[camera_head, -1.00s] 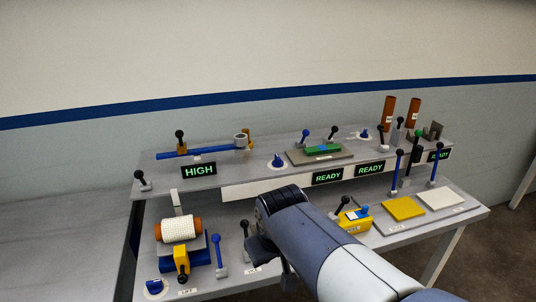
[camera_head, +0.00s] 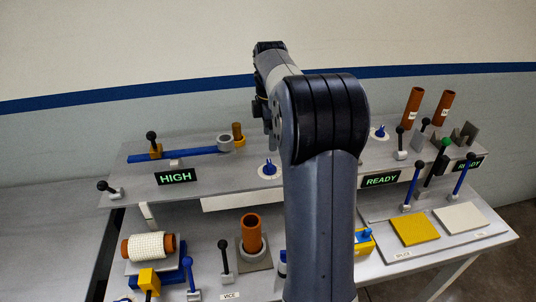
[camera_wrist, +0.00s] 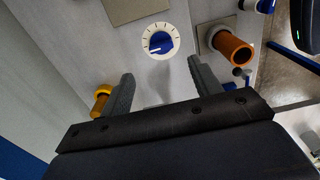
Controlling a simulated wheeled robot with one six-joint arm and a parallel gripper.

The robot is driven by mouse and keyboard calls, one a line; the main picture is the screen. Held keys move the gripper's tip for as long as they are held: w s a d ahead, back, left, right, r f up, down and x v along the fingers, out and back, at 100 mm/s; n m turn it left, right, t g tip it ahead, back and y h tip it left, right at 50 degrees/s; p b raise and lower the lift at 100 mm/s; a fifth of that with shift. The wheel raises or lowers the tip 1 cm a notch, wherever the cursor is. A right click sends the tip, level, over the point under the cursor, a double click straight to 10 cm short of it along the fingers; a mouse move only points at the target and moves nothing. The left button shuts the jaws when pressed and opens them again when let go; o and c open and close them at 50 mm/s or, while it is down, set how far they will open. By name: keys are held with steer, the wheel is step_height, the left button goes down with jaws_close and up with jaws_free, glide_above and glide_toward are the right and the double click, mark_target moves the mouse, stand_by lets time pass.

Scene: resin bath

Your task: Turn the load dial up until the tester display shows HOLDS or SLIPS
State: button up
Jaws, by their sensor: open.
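A blue dial (camera_head: 268,169) on a white round scale sits on the upper shelf, right of the display reading HIGH (camera_head: 176,177). In the wrist view the blue dial (camera_wrist: 160,43) lies just ahead of my fingertips, its white mark pointing left and slightly down. No label on it is legible. My gripper (camera_wrist: 160,68) is open and empty, its two fingers spread apart and not touching the dial. In the head view my gripper (camera_head: 271,142) hangs above the dial. Two displays read READY (camera_head: 380,180), the second at far right (camera_head: 469,164). My arm hides the shelf's middle.
Another orange tube (camera_head: 251,234) stands upright on the lower bench. Another blue dial (camera_head: 379,132) is at the back right. Several black-knobbed levers stand around.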

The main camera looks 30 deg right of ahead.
mark_target(270, 162)
step_height(270, 162, down, 10)
steer(key=shift+f+p, duration=0.2)
steer(key=shift+p, duration=0.35)
steer(key=c, duration=1)
